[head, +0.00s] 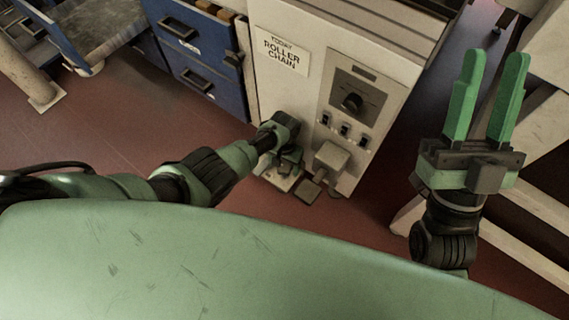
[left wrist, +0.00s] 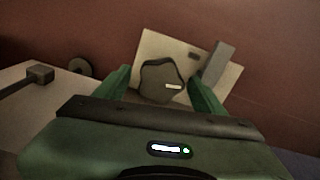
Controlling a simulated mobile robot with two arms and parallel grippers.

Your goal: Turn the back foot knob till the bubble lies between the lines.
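A dark grey lobed knob (left wrist: 162,82) with a small pale mark stands over a cream plate (left wrist: 152,48) in the left wrist view. My left gripper (left wrist: 160,75) reaches down to it, one green finger on each side. The fingers look apart from the knob, with small gaps. In the head view my left gripper (head: 290,158) is low by the front of the cream machine (head: 300,90) and hides the knob. My right gripper (head: 496,56) is open and empty, raised at the right. I cannot make out a bubble or its lines in either view.
A grey upright block (left wrist: 217,62) stands close to my left gripper's right finger. Blue drawers (head: 190,48) stand at the left.

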